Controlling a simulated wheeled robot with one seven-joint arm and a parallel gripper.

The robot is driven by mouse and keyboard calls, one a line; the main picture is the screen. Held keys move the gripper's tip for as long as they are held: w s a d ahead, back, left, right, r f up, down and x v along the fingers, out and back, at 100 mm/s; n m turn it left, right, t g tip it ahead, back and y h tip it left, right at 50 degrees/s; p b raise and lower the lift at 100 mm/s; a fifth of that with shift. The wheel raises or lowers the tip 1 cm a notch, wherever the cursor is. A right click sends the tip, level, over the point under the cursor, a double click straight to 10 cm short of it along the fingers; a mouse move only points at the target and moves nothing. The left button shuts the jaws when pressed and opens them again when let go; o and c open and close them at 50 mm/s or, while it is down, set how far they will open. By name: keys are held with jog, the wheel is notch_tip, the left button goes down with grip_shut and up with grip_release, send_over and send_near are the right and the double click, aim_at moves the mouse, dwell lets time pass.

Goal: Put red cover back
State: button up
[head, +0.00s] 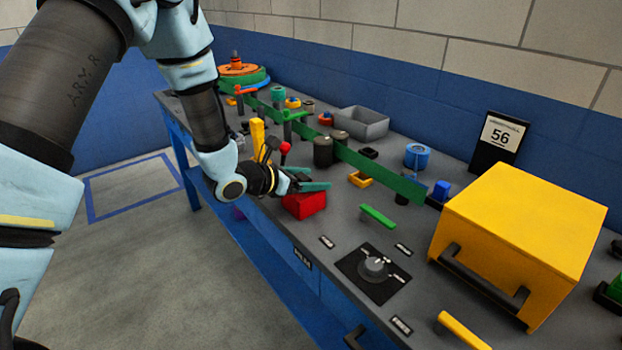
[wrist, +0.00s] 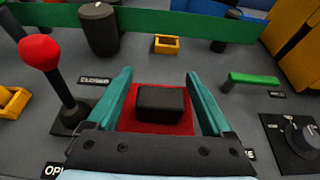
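The red cover (head: 304,205) is a boxy red block near the front edge of the workbench, just below my gripper (head: 310,181) in the head view. In the wrist view the red cover (wrist: 128,121) has a black block-like handle (wrist: 160,103) on top. My gripper (wrist: 160,74) is open, with one teal finger on each side of the handle. A gap shows between each finger and the handle. Whether the fingertips touch the red top is hidden.
A red-knobbed lever (wrist: 40,52) stands close on the left, a dark cylinder (wrist: 99,28) beyond it. A green handle (wrist: 253,80) and black dial (wrist: 303,135) are at right. A long green barrier (head: 380,174) runs behind. A yellow box (head: 520,235) stands further right.

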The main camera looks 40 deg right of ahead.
jog(key=shift+r, duration=0.1)
jog(key=s+a+r+m+g+y+b, duration=0.1)
jog(key=a+r+m+y, duration=0.3)
jog(key=a, duration=1)
jog(key=s+a+m+g+y+b, duration=0.1)
jog(key=a+m+g+y+b, duration=0.35)
jog(key=a, duration=1.05)
jog(key=w+a+r+m+t+y+p, duration=0.1)
jog(key=w+a+m+t+y, duration=0.1)
jog(key=a, duration=0.8)
jog(key=w+a+r+m+t+y+p, duration=0.1)
jog(key=w+a+m+t, duration=0.3)
jog(key=a, duration=0.7)
jog(key=m+t+y, duration=0.1)
jog(key=m+t, duration=0.1)
jog(key=m, duration=0.2)
jog(key=shift+w+a+y+p, duration=0.2)
jog(key=shift+w+y+p, duration=0.1)
jog(key=shift+w+y, duration=0.05)
